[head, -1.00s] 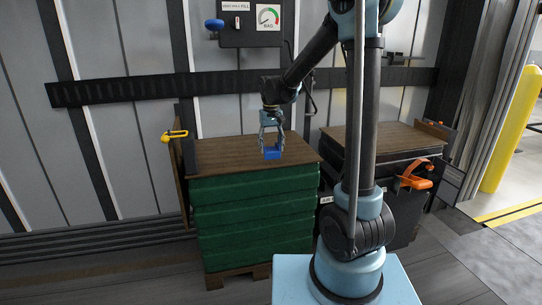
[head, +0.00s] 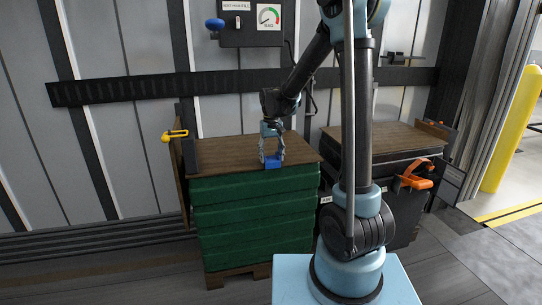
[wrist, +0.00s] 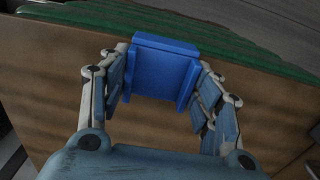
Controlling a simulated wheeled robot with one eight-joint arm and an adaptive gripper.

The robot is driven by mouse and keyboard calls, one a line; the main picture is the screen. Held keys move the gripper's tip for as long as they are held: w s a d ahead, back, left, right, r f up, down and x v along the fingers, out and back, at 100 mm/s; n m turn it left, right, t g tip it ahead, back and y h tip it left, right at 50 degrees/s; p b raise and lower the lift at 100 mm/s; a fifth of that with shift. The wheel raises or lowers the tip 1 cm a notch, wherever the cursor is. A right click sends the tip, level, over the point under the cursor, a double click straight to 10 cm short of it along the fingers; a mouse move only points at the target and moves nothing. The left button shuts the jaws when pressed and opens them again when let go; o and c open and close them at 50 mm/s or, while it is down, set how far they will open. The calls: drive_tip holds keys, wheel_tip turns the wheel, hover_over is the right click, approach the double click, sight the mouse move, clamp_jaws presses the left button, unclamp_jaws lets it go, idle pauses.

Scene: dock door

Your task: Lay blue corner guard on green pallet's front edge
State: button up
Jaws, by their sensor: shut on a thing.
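The blue corner guard (head: 272,161) is at the front edge of the brown top board of the green pallet load (head: 255,215). In the wrist view the blue corner guard (wrist: 160,68) lies across the board's edge, with the green side just beyond. My gripper (head: 271,158) is shut on the guard from above, one finger on each side. In the wrist view the fingers of my gripper (wrist: 160,90) flank it. Whether the guard's underside touches the board is hard to tell.
A dark pallet load (head: 375,140) with an orange ratchet (head: 415,182) stands to the right, behind my arm. A yellow-handled bar (head: 174,135) is at the green load's left. A gauge panel (head: 250,22) hangs on the wall behind. The brown top (head: 225,160) is otherwise clear.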

sight(271, 159)
drive_tip(key=shift+f, duration=0.15)
drive_tip(key=o, duration=1.1)
drive_tip(key=shift+c, duration=0.2)
wheel_tip(271, 159, up, 12)
drive_tip(key=s+d+r, duration=0.2)
drive_tip(key=s+d, duration=0.6)
drive_tip(key=s+d+f+m, duration=0.1)
drive_tip(key=s+d+f, duration=0.3)
drive_tip(key=s, duration=0.4)
drive_tip(key=s+d+f+m+t, duration=0.1)
drive_tip(key=s+d+f, duration=0.4)
drive_tip(key=s, duration=0.3)
drive_tip(key=s+d+f+m+t, duration=0.1)
drive_tip(key=s+d+f, duration=0.3)
drive_tip(key=s, duration=0.3)
drive_tip(key=shift+s+d+f, duration=0.2)
drive_tip(key=shift+s+f, duration=0.2)
drive_tip(key=shift+f, duration=0.05)
